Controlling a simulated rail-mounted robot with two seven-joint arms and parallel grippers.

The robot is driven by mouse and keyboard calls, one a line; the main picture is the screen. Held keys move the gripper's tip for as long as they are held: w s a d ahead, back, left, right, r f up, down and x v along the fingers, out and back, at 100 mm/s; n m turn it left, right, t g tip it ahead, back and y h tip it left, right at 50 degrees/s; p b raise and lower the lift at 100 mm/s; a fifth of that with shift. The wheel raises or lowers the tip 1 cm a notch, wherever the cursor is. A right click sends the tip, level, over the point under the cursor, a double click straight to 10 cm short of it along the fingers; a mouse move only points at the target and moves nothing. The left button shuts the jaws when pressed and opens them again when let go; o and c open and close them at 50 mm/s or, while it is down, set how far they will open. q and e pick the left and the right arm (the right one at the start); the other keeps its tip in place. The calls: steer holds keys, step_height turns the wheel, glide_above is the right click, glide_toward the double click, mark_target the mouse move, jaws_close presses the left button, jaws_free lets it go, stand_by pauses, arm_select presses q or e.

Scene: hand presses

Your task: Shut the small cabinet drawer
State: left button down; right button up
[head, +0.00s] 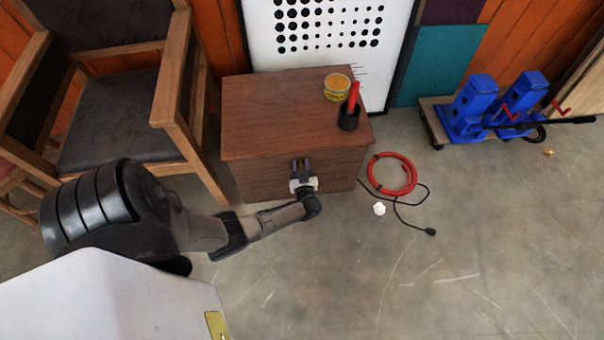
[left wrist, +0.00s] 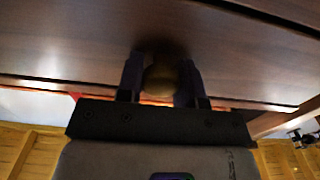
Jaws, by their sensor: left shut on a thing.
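The small brown wooden cabinet (head: 275,110) stands on the floor against the wall, its drawer front (head: 250,180) facing me. In the head view the drawer front looks about level with the rest of the cabinet face; any small gap is too fine to tell. My left gripper (head: 301,166) is at the front of the cabinet. In the left wrist view my left gripper (left wrist: 160,85) has its two fingers on either side of a round knob (left wrist: 160,78) on the drawer front, shut on it. In the head view the knob is hidden by the gripper. My right gripper is not in view.
On the cabinet top are a yellow tin (head: 337,88) and a dark cup (head: 349,117) with a red-handled thing. A wooden armchair (head: 120,110) stands close at left. A red coiled hose (head: 392,174) and black cable lie right. Blue presses (head: 490,105) stand farther right.

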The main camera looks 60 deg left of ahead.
arm_select(q)
steer(key=shift+s+f, duration=0.1)
steer(key=shift+f, duration=0.05)
steer(key=c, duration=1.2)
jaws_free()
steer(key=shift+c, duration=0.2)
steer(key=o, duration=0.4)
steer(key=shift+a, duration=0.1)
steer(key=shift+o, duration=0.2)
steer(key=shift+s+d+r+p, duration=0.1)
steer(key=shift+d+r+p, duration=0.15)
steer(key=shift+d+p, duration=0.25)
steer(key=p+v, duration=0.3)
steer(key=v, duration=1)
steer(key=shift+f, duration=0.15)
steer(key=shift+a, duration=0.1)
